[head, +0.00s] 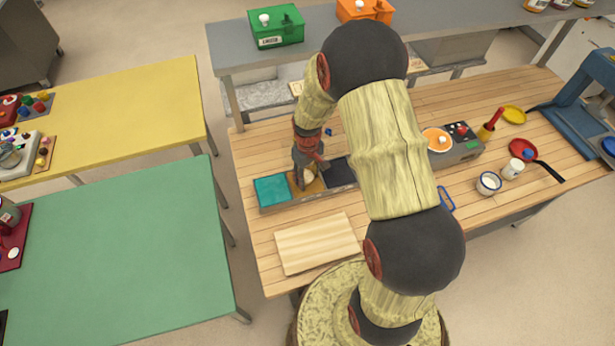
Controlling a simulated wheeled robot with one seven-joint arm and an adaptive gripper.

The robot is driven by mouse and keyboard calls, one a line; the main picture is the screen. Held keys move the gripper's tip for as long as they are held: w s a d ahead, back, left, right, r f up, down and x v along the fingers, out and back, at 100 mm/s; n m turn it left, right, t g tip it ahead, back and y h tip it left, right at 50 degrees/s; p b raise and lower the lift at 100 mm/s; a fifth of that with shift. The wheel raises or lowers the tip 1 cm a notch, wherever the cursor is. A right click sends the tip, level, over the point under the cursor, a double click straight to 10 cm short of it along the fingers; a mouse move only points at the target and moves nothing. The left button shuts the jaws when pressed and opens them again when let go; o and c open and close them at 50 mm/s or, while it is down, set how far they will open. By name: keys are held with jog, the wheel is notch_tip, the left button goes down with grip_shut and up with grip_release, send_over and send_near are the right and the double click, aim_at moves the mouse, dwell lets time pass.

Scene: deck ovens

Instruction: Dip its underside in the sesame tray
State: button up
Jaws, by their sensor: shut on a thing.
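A long grey holder with three sections stands on the wooden table. Its left section is teal (272,190), and its right one is dark (339,171). The middle section, a tan tray (316,187), looks like the sesame tray. My gripper (303,180) points down over this tan tray. It is shut on a small pale, roundish piece (309,176), perhaps dough, mostly hidden by the fingers. I cannot tell whether the piece's underside touches the tray's contents.
A pale wooden board (316,243) lies empty in front of the holder. A shelf with a green box (276,27) stands behind.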

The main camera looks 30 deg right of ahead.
jog(key=shift+r+p, duration=2)
jog(key=shift+r, duration=1.5)
